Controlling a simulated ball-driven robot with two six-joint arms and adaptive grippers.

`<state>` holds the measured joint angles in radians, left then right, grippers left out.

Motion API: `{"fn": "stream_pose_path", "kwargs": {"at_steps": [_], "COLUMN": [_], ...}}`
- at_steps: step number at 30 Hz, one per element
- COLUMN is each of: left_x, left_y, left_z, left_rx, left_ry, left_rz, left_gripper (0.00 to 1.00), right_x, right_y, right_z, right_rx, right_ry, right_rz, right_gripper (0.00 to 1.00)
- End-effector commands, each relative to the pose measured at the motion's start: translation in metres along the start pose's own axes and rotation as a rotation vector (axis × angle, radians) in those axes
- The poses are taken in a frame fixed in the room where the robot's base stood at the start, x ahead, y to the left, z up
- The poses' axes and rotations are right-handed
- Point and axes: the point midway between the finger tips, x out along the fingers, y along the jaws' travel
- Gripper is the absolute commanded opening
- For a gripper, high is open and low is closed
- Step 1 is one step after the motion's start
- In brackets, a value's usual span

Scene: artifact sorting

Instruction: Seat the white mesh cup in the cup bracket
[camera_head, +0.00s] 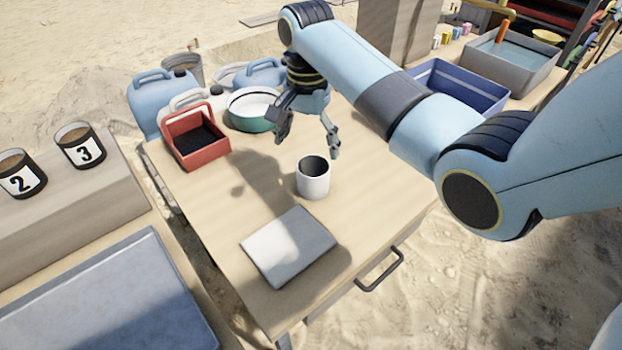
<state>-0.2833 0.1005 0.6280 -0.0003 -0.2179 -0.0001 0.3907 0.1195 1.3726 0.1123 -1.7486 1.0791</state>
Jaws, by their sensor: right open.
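A white cup (313,181) with a dark inside stands upright on the wooden table (222,208); I cannot make out mesh on it. My right gripper (309,147) is open and empty, with its fingers pointing down. It appears above and behind the cup, apart from it. I cannot pick out a cup bracket in this view. My left gripper is not in view.
A grey flat slab (288,246) lies in front of the cup. A red open box (195,138), a green-and-white bowl (252,108) and blue jugs (160,100) stand at the back left. A blue crate (457,88) is at the back right.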

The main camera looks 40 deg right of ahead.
Motion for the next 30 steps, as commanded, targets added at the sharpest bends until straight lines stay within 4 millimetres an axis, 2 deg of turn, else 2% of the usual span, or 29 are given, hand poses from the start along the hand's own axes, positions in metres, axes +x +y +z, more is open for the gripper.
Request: {"fn": "stream_pose_path", "kwargs": {"at_steps": [6,9,14,21,30], "left_x": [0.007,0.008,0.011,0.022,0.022], "left_y": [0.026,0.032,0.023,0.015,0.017], "left_z": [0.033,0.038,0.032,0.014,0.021], "left_rx": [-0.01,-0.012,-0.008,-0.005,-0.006], "left_ry": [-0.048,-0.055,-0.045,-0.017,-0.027], "left_rz": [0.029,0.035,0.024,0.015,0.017], "left_gripper": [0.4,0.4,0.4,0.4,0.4], "right_x": [0.037,0.047,0.061,0.097,0.102], "right_y": [0.0,0.0,0.003,0.007,0.007], "right_z": [0.0,0.0,-0.002,-0.006,-0.006], "right_rx": [-0.002,-0.003,-0.003,-0.003,-0.004], "right_ry": [-0.002,-0.001,-0.001,-0.001,0.0], "right_rz": [0.002,0.0,0.001,0.0,-0.001], "right_gripper": [0.91,0.91,0.91,0.91,0.91]}}
